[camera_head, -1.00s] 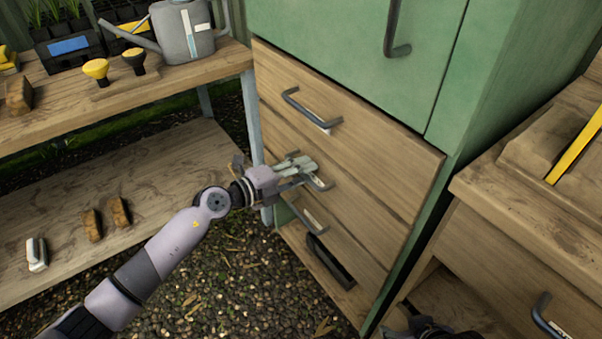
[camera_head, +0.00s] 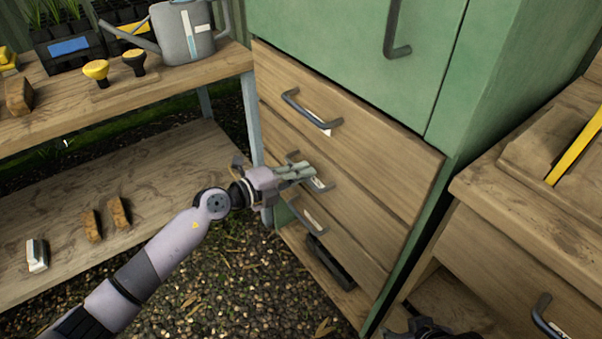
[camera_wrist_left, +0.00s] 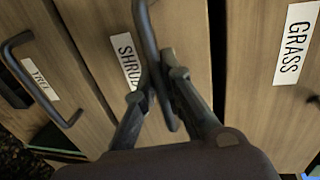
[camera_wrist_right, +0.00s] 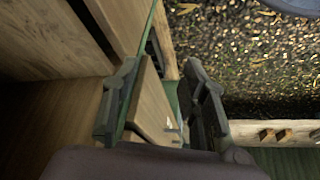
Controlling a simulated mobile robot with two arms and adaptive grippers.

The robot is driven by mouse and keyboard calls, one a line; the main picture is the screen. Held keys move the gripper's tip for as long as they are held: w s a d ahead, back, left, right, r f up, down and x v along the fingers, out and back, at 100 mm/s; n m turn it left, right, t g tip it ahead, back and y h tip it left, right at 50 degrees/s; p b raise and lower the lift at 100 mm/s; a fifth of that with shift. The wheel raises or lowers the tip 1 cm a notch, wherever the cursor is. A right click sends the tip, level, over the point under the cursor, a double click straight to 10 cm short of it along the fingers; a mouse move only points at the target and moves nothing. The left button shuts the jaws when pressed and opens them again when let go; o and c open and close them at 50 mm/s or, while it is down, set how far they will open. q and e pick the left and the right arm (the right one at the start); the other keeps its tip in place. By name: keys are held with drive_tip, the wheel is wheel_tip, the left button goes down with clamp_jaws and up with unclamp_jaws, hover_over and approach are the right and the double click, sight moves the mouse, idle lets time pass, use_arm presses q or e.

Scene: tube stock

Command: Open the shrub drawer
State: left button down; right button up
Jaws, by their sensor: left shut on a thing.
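The shrub drawer (camera_head: 372,214) is the middle wooden drawer of the green cabinet, and its front looks flush with the others. In the left wrist view its label (camera_wrist_left: 127,60) reads "SHRUB", partly covered by its dark bar handle (camera_wrist_left: 147,38). My left gripper (camera_head: 303,172) is at this handle. In the left wrist view the fingers of my left gripper (camera_wrist_left: 158,86) are closed around the bar. My right gripper (camera_wrist_right: 158,100) is open in the right wrist view, with nothing held between its fingers. Only a dark part of it shows at the head view's bottom edge.
The grass drawer (camera_wrist_left: 268,65) is above, with its own handle (camera_head: 310,110). The tree drawer (camera_wrist_left: 65,60) is below. A workbench (camera_head: 520,215) stands close on the right. A shelf (camera_head: 150,175) is at left. Gravel ground (camera_head: 240,285) lies open before the cabinet.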

use_arm(q)
drive_tip(key=shift+s+a, duration=0.1)
drive_tip(key=f+p+v, duration=0.1)
drive_tip(key=f+v, duration=0.1)
drive_tip(key=v, duration=1)
drive_tip(key=f+p+v, duration=0.1)
drive_tip(key=f+v, duration=0.1)
drive_tip(key=v, duration=1)
drive_tip(key=shift+s+a+f, duration=0.4)
drive_tip(key=shift+s+a, duration=0.1)
drive_tip(key=shift+a, duration=0.05)
use_arm(e)
drive_tip(key=shift+g, duration=0.6)
drive_tip(key=s, duration=0.1)
drive_tip(key=s+r, duration=0.1)
drive_tip(key=s+a, duration=0.1)
drive_tip(key=shift+s+r, duration=0.3)
drive_tip(key=shift+s, duration=0.05)
use_arm(q)
drive_tip(key=c, duration=1.7)
unclamp_jaws()
